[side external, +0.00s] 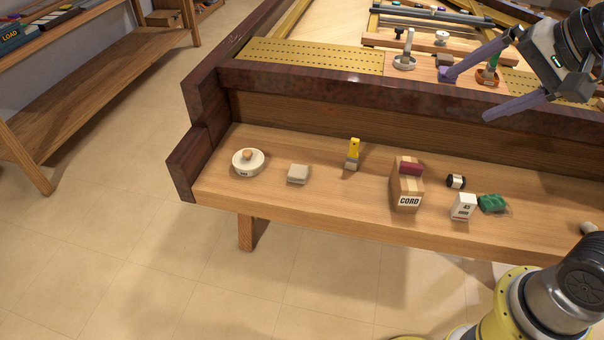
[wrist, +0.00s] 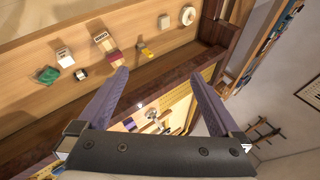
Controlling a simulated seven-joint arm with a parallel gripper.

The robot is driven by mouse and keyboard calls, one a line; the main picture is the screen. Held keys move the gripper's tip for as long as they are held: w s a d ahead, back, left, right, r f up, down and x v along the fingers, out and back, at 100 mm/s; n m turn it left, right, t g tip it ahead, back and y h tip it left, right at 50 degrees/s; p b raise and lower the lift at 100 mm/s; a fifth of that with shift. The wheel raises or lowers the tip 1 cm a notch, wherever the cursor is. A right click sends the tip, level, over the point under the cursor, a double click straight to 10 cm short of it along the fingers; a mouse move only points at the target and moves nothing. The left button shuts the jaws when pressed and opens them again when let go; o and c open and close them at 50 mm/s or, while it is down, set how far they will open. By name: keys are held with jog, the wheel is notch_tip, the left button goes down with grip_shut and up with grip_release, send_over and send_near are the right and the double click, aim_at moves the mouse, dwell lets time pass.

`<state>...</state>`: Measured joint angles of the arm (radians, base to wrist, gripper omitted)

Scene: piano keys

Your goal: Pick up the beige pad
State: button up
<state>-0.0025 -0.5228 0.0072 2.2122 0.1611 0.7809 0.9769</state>
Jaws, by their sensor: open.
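The beige pad (side external: 298,173) is a small, pale, squarish block lying on the wooden ledge, between the round white tin and the yellow-handled brush. It also shows in the wrist view (wrist: 164,21) near the top. My gripper (side external: 480,92) is at the upper right in the side view, raised over the back part of the piano case and well away from the pad. Its two purple fingers are spread wide with nothing between them, as the wrist view also shows (wrist: 160,85).
On the ledge stand a round white tin (side external: 248,162), a yellow-handled brush (side external: 353,154), a CORD box (side external: 406,190), a small white box (side external: 463,206) and a green item (side external: 492,203). A dark raised rail (side external: 330,88) runs behind the ledge. The pad has clear wood around it.

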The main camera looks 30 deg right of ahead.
jog(key=w+a+m, duration=0.2)
jog(key=w+m, duration=0.5)
jog(key=w, duration=0.6)
jog(key=m+g+y, duration=0.2)
jog(key=m+g, duration=0.2)
jog(key=m, duration=0.4)
send_over(300, 170)
jog(key=s+d, duration=0.2)
jog(key=s, duration=0.1)
notch_tip(300, 170, down, 38)
jog(key=shift+w+r, duration=0.1)
jog(key=shift+r, duration=0.15)
jog(key=shift+w+x, duration=0.1)
jog(key=shift+x, duration=1.5)
jog(key=shift+w+x, duration=0.15)
jog(key=shift+x, duration=1.4)
jog(key=shift+r, duration=0.1)
jog(key=c, duration=1.4)
